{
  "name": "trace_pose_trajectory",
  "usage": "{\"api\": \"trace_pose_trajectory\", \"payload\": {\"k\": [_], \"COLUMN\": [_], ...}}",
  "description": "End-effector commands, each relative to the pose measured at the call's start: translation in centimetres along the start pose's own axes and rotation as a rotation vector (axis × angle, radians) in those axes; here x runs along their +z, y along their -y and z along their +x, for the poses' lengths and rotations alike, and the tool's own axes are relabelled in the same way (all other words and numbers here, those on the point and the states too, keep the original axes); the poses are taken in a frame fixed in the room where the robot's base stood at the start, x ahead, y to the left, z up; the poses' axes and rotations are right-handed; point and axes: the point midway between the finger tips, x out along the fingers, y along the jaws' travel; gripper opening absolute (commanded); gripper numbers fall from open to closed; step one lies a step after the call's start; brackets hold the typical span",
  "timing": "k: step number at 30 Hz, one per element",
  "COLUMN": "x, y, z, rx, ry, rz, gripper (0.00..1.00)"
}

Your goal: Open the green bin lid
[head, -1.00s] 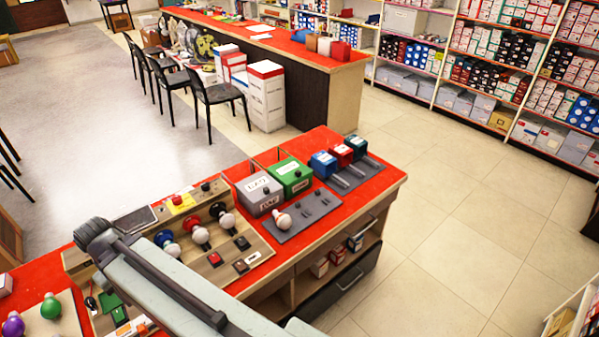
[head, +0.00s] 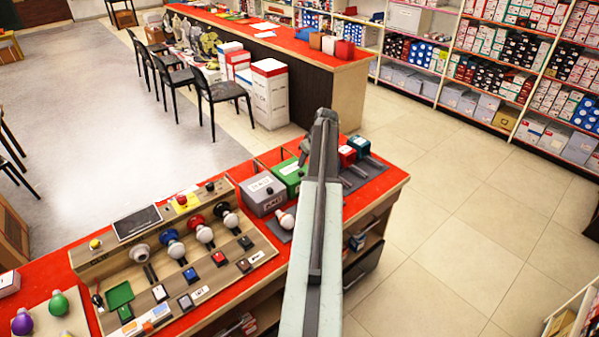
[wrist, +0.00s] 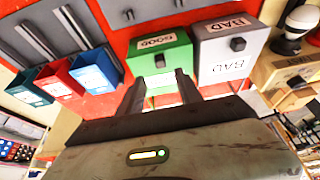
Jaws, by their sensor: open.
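The green bin (head: 288,172) stands on the red counter, right of the grey bin (head: 263,192). In the wrist view the green bin (wrist: 173,53) is in the upper middle, with a "GOOD" label and a small dark knob (wrist: 160,61). Its lid looks shut. My gripper (wrist: 160,87) is open and empty, its two fingers pointing toward the green bin from below in that view. I cannot tell whether they touch it. In the head view my arm reaches up to the bins, and my gripper (head: 304,150) is small and partly hidden behind the arm's end.
The grey "BAD" bin (wrist: 228,48) stands close beside the green one. Blue (wrist: 95,70), red (wrist: 60,78) and teal (wrist: 30,86) boxes stand on the other side. A panel with lamps and switches (head: 165,255) fills the counter's left part. The tiled floor (head: 460,240) is clear.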

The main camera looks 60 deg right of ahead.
Motion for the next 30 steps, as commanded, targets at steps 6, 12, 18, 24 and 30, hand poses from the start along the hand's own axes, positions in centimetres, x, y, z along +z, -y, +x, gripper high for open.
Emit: {"api": "trace_pose_trajectory", "payload": {"k": [6,12,18,24,30], "x": [0.1,0.2,0.1,-0.1,-0.1], "y": [0.1,0.2,0.3,0.3,0.4], "z": [1.3,4.7,7.8,7.9,7.9], "rx": [-0.001,-0.001,-0.001,-0.001,-0.001], "ry": [0.001,0.001,0.001,0.001,0.001], "rz": [-0.001,-0.001,-0.001,-0.001,-0.002], "gripper": [0.42,0.42,0.42,0.42,0.17]}}
